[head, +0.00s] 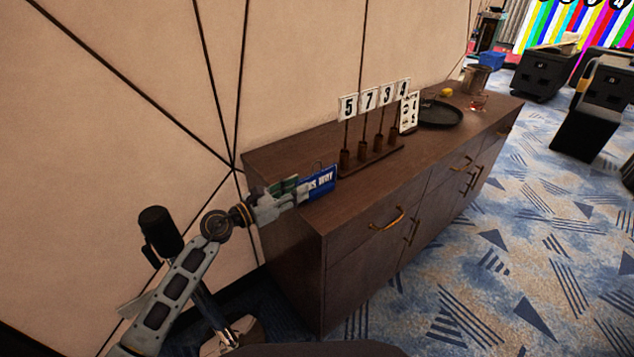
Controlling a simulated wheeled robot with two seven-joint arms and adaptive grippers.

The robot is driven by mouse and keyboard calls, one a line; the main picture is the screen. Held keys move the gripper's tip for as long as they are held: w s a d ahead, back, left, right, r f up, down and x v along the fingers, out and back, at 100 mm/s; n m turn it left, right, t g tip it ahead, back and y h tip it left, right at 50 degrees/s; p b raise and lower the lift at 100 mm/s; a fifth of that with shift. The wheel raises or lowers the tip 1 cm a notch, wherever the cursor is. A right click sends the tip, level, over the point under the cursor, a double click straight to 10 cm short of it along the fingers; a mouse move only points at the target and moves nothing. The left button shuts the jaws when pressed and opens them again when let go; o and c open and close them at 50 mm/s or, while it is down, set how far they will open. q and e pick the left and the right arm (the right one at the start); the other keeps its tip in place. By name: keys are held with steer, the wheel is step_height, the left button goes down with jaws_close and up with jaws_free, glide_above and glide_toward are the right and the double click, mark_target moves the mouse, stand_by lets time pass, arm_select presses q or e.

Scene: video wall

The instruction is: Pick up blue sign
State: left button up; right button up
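The blue sign (319,183) stands at the near left end of the dark wooden cabinet top, with white letters ending in "WAY". My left gripper (288,201) reaches in from the left at the cabinet's near corner. Its fingers overlap the sign's left part and hide the start of the lettering. A green piece (284,186) shows just behind the fingers. I cannot tell whether the fingers are closed on the sign or only beside it. My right gripper is not in view.
The cabinet (350,225) stands along a beige panelled wall. On it are a wooden rack of number cards (371,158), a dark round tray (438,115), a small yellow item (446,92) and a container (475,79).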

mark_target(317, 177)
arm_select(q)
steer(key=shift+x, duration=1.95)
jaws_close()
